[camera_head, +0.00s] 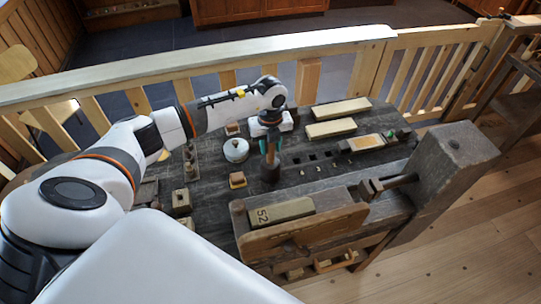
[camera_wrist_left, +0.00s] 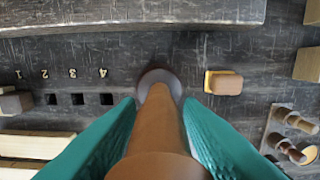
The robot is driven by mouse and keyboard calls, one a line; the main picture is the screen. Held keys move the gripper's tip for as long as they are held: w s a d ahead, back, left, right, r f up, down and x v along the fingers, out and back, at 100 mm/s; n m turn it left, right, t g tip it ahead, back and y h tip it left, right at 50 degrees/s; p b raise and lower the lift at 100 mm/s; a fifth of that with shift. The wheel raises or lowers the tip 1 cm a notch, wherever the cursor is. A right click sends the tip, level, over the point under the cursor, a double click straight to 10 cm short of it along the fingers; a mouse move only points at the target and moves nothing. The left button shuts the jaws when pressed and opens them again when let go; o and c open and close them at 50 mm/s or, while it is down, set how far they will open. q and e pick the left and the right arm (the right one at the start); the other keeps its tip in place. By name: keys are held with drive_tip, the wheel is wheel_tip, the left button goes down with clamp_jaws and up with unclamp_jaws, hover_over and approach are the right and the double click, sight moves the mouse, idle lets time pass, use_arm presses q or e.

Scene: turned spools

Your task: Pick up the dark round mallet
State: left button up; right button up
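The mallet has a dark round head (camera_head: 270,172) and a brown handle that points up. It stands upright on or just above the dark bench top; I cannot tell if the head touches. My left gripper (camera_head: 270,146) points down from above, its teal fingers on both sides of the handle. In the left wrist view the handle (camera_wrist_left: 157,125) runs between the fingers, which look pressed against it, and the dark head (camera_wrist_left: 158,78) shows beyond, partly hidden by the handle. My right gripper is in neither view.
A small yellow-and-brown block (camera_head: 237,180) lies left of the mallet head, and a white lidded pot (camera_head: 236,150) stands behind that. Numbered square holes (camera_head: 312,157) are to the right. A plank marked 52 (camera_head: 281,212) lies in front. Pale blocks (camera_head: 331,128) lie at the back.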

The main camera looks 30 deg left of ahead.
use_arm(q)
clamp_jaws()
drive_tip(key=shift+r, duration=0.15)
drive_tip(key=shift+w+r, duration=0.1)
drive_tip(key=shift+r, duration=0.2)
wheel_tip(320, 180, up, 8)
drive_tip(key=b, duration=0.3)
drive_tip(key=shift+r, duration=0.65)
drive_tip(key=shift+c, duration=2.3)
unclamp_jaws()
clamp_jaws()
